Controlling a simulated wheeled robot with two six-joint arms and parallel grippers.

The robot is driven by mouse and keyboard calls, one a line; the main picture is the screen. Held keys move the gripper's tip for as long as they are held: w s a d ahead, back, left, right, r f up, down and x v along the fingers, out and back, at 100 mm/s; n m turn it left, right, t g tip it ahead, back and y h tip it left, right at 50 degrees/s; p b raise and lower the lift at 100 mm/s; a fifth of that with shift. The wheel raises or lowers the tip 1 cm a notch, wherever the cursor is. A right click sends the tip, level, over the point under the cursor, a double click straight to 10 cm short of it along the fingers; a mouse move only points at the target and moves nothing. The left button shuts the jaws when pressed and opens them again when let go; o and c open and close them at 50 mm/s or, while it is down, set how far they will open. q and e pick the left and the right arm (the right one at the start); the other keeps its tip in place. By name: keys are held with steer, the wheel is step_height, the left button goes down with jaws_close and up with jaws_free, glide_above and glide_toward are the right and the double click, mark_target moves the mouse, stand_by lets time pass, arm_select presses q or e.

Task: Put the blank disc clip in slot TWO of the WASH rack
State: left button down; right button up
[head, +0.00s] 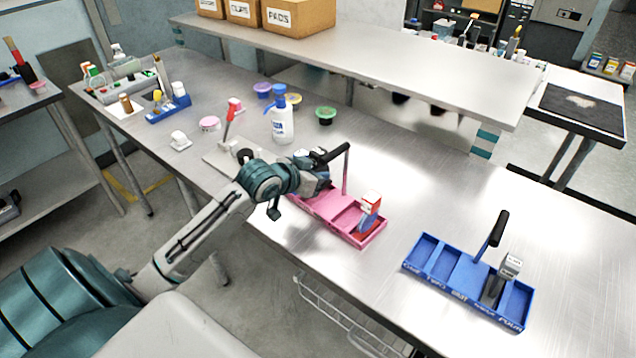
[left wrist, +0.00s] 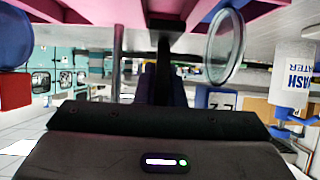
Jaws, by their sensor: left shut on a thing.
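A pink rack (head: 373,238) stands mid-table, with a thin post and a black handle (head: 336,154). My left gripper (head: 324,168) is at that handle and appears shut on it; the handle shows dark at the middle of the left wrist view (left wrist: 164,45). A red-and-blue clip (head: 369,204) with a white label sits in the rack's right part. In the left wrist view a clear round disc (left wrist: 226,48) with a blue labelled block (left wrist: 222,99) shows beside the handle; whether it is in the rack I cannot tell. No WASH rack label is readable. My right gripper is out of view.
A blue rack (head: 440,283) with a grey clip (head: 509,266) stands at the front right. A white bottle with a blue top (head: 281,125), several small tubs and a raised shelf (head: 400,70) lie behind. The tabletop between the racks is clear.

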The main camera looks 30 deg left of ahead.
arm_select(q)
step_height(320, 180, down, 3)
steer(key=shift+s+f+p, duration=0.1)
steer(key=shift+p, duration=0.45)
steer(key=shift+f, duration=0.2)
steer(key=c, duration=1.7)
jaws_free()
steer(key=shift+c, duration=0.2)
steer(key=shift+o, duration=1.1)
steer(key=shift+r, duration=0.1)
